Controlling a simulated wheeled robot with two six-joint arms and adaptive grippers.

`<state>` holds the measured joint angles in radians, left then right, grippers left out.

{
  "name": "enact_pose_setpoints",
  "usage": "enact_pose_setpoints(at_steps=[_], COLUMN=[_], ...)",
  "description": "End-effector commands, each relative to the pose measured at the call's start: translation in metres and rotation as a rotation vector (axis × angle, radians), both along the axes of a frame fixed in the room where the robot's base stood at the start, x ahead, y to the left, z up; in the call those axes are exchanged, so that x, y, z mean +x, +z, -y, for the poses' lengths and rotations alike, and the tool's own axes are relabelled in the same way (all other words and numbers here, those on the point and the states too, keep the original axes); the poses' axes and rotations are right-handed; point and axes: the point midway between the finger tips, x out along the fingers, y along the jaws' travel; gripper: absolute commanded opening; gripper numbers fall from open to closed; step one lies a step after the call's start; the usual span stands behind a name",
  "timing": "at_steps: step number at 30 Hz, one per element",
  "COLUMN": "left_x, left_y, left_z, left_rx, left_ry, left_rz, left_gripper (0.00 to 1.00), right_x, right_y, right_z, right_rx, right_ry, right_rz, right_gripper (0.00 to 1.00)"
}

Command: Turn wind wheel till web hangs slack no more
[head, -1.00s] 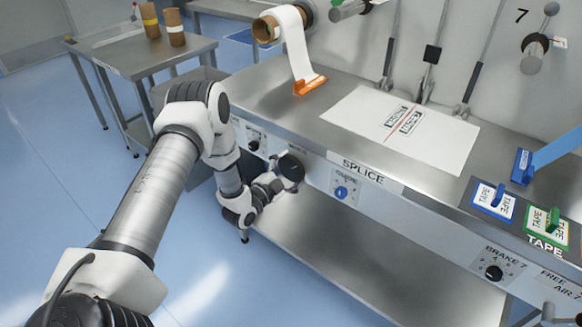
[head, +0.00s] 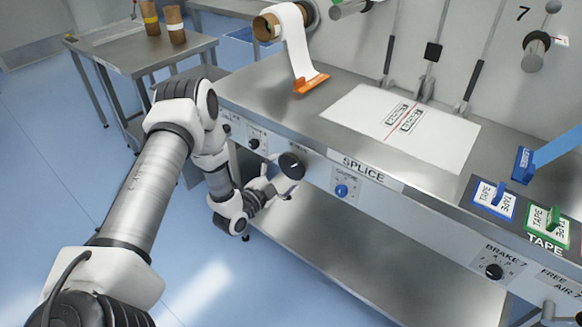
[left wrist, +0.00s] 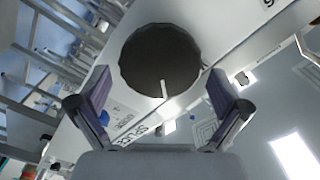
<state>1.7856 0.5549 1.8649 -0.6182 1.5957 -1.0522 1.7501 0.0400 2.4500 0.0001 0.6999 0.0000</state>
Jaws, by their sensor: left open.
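The wind wheel, a round black knob (head: 291,165), sits on the front panel left of the SPLICE label. In the left wrist view the dark wheel (left wrist: 160,55) faces the camera, with a white index line at its lower edge. My left gripper (head: 280,183) is open just in front of the wheel. In the left wrist view its fingers stand apart, left and right below the wheel, with no contact visible. The white web (head: 296,42) hangs from a roll with a brown core down to an orange clamp (head: 311,84) on the bench. My right gripper is not in view.
A blue GUIDE knob (head: 341,191) is right of the wheel, and a small black knob (head: 254,144) left of it. A lower steel shelf (head: 330,255) lies under the panel. A white splice sheet (head: 405,128) and tape holders (head: 494,198) are on the bench top.

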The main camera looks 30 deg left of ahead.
Motion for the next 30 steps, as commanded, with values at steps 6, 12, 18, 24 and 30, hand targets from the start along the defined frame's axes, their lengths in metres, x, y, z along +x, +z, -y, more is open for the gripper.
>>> enact_pose_setpoints(at_steps=[6,12,18,24,30], left_x=[-0.057,-0.085,-0.088,-0.088,-0.087], left_y=[-0.001,0.0,0.0,0.0,0.0], left_z=[-0.006,-0.007,-0.007,-0.007,-0.007], left_rx=[-0.005,-0.002,0.0,0.0,0.0], left_ry=[0.004,0.0,-0.001,-0.001,-0.001], left_rz=[-0.003,-0.002,0.001,0.0,0.0], left_gripper=[1.0,1.0,1.0,1.0,1.0], right_x=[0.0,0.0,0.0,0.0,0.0], right_y=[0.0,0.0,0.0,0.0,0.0], right_z=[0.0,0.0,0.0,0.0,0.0], right_rx=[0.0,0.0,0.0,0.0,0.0], right_ry=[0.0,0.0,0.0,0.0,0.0], right_rz=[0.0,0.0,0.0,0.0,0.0], right_gripper=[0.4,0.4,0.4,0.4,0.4])
